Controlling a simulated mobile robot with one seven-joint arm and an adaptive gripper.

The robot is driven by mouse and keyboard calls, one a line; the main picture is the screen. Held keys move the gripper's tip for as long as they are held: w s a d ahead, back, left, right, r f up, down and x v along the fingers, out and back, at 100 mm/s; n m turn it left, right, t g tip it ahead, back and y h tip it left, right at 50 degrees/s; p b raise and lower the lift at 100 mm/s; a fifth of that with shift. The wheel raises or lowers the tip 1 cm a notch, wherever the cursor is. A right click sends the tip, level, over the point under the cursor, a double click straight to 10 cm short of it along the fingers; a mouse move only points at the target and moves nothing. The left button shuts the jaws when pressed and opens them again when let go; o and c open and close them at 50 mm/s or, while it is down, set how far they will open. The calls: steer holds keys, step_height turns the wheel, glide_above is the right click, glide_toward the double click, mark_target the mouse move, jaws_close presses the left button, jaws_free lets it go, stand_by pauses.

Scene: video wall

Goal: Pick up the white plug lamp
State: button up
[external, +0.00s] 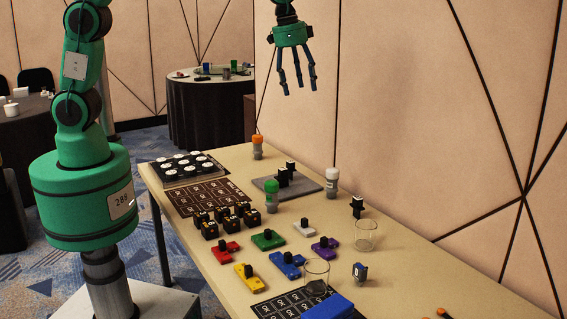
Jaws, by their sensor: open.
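A small grey cylinder with a white top, which looks like the white plug lamp (332,183), stands upright on the table near its wall-side edge. It is just right of a grey slab. Similar cylinders with an orange top (257,147) and a green top (271,194) stand farther back and nearer the front left. My gripper (299,88) hangs with its dark blue fingers spread and pointing down. It is open and empty, in the picture well above and left of the white-topped lamp, touching nothing.
The beige table (385,280) also holds coloured blocks with black knobs, including a white one (303,229), black-and-yellow cubes (228,217), clear glasses (366,236) and a grey slab (287,187) with black pieces. A dark-draped round table (208,110) stands behind.

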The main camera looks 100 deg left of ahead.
steer(key=w+a+f+g, duration=0.1)
steer(key=w+a+f, duration=0.2)
steer(key=a+f, duration=0.35)
steer(key=w+a+f, duration=0.4)
steer(key=a+f, duration=0.2)
steer(key=f, duration=0.1)
steer(key=n+g+p, duration=0.1)
steer(key=p, duration=0.1)
glide_above(332, 184)
steer(key=a, duration=0.2)
steer(key=shift+h, duration=0.4)
steer(key=f, duration=1.6)
steer(key=shift+s+f, duration=0.25)
steer(key=shift+f, duration=0.15)
steer(key=shift+f, duration=0.1)
steer(key=shift+f+b, duration=0.45)
steer(key=shift+f, duration=3.75)
steer(key=shift+w+f, duration=0.1)
steer(key=shift+f, duration=2.5)
